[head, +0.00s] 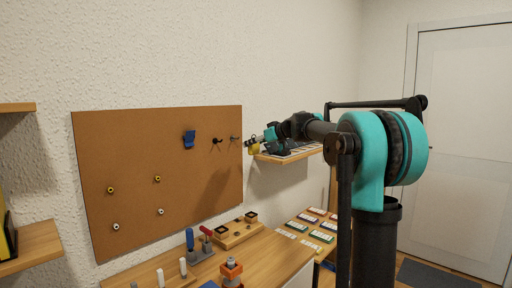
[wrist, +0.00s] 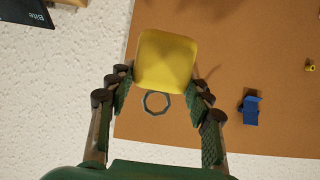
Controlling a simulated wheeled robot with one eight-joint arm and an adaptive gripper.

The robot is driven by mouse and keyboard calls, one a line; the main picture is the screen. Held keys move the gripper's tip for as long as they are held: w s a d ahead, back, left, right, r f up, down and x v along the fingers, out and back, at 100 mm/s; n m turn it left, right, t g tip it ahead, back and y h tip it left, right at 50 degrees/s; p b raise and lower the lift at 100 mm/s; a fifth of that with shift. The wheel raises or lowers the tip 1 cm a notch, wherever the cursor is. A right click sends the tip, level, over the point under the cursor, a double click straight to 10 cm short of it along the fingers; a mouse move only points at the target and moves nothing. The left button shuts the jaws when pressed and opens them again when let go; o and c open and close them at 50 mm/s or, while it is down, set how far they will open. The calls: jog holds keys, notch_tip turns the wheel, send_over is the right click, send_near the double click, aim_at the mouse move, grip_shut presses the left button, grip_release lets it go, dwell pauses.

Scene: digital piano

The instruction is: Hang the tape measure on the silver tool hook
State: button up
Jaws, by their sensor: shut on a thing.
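The yellow tape measure (head: 254,149) is in my gripper (head: 258,142), in front of the right edge of the pegboard. In the wrist view the yellow body (wrist: 166,60) sits between the two fingers of my gripper (wrist: 160,90), and a grey ring (wrist: 156,103) shows at its near end. The silver tool hook (head: 235,138) is at the upper right of the board, just left of the tape measure in the head view, apart from it as far as I can see. I cannot make out the hook in the wrist view.
A black hook (head: 217,141) and a hanging blue item (head: 189,139) are on the brown board (head: 130,150), left of the silver hook. Several small pegs are lower left. A shelf (head: 290,155) stands close right of the board. Tools stand on the bench (head: 262,254) below.

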aim_at(233, 146)
jog(key=shift+w+a+f, duration=0.2)
jog(key=shift+w+a, duration=1.65)
jog(key=shift+w+a+f, duration=0.2)
jog(key=shift+w+a, duration=1.6)
jog(key=shift+f, duration=0.6)
jog(key=shift+f, duration=0.1)
jog(key=o, duration=1.4)
jog(key=shift+d, duration=0.1)
jog(key=shift+v, duration=2.45)
jog(key=shift+s, duration=0.1)
